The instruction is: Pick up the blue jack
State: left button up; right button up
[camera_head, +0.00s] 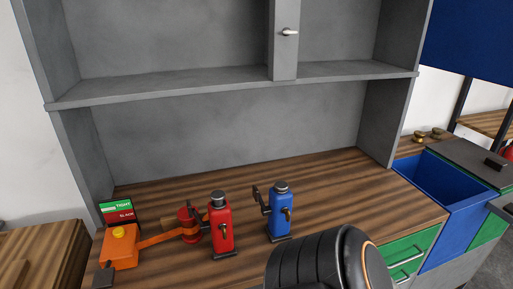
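The blue jack (280,211) stands upright on the wooden worktop, right of centre in the head view. It has a dark cap, a dark lever on its left side and a dark base. The red jack (221,226), of similar shape, stands upright to its left, with a gap between them. Neither my left nor my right gripper shows in the head view.
An orange device (121,247) with an arm reaching to a red round part (189,224) lies at the left. A red and green sign (117,211) stands behind it. The wooden worktop (350,190) is clear right of the blue jack. A grey shelf (190,84) spans above.

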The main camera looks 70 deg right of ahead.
aim_at(277, 229)
jog(key=i+j+z, duration=0.15)
jog(key=z, duration=0.35)
jog(key=i+j+z, duration=0.1)
jog(key=j+z, duration=0.2)
jog(key=z, duration=0.15)
